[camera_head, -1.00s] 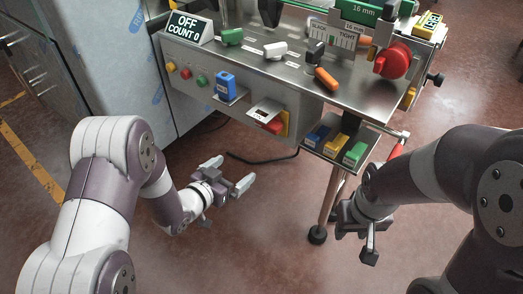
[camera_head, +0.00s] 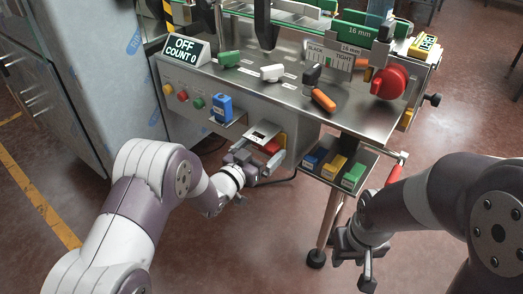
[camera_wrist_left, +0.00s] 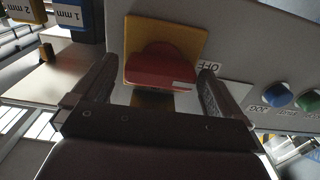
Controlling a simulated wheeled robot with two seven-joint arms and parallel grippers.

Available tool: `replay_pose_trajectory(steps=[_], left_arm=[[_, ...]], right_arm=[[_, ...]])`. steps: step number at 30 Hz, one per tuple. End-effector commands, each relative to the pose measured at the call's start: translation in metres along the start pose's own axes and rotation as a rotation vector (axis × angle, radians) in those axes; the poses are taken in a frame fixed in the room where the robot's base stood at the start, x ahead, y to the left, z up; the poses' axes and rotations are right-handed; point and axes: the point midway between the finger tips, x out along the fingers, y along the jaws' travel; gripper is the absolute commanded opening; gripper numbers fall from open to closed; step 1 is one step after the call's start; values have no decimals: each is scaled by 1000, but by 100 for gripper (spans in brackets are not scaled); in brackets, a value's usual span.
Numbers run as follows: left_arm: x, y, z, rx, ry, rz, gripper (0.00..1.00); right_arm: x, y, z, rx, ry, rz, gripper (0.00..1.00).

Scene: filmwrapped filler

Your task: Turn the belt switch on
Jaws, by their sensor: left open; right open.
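The belt switch is a red knob (camera_head: 272,147) on a yellow plate (camera_head: 282,140), on the front of the machine. In the left wrist view the red knob (camera_wrist_left: 160,68) sits between my fingers, with an OFF label (camera_wrist_left: 209,67) beside it. My left gripper (camera_head: 269,153) is open around the knob; it also shows in the left wrist view (camera_wrist_left: 150,90). Gaps seem to remain beside the knob; contact is unclear. My right gripper (camera_head: 352,263) is open and empty, below the machine's right end. The display (camera_head: 185,48) reads OFF, COUNT 0.
A large red knob (camera_head: 390,82) is at the deck's right. A table leg (camera_head: 325,230) stands between my grippers.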

Motion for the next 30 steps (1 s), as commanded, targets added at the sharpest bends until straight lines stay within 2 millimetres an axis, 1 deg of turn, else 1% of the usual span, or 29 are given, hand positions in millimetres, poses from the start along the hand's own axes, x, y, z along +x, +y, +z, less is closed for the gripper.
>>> replay_pose_trajectory(steps=[4,5,6,8,9,15,20,26,30], left_arm=[[0,0,0,0,0,0,100],[0,0,0,0,0,0,94],[0,0,0,0,0,0,80],[0,0,0,0,0,0,61],[0,0,0,0,0,0,53],[-1,0,0,7,0,0,53],[-1,0,1,50,0,0,53],[-1,0,3,176,1,0,53],[-1,1,4,299,1,0,53]], right_arm=[[0,0,0,0,0,0,43],[0,0,0,0,0,0,43],[0,0,0,0,0,0,43],[0,0,0,0,0,0,43],[0,0,0,0,0,0,43],[1,0,0,0,0,0,43],[4,0,0,0,0,0,43],[13,0,2,0,0,0,43],[22,0,2,0,0,0,43]])
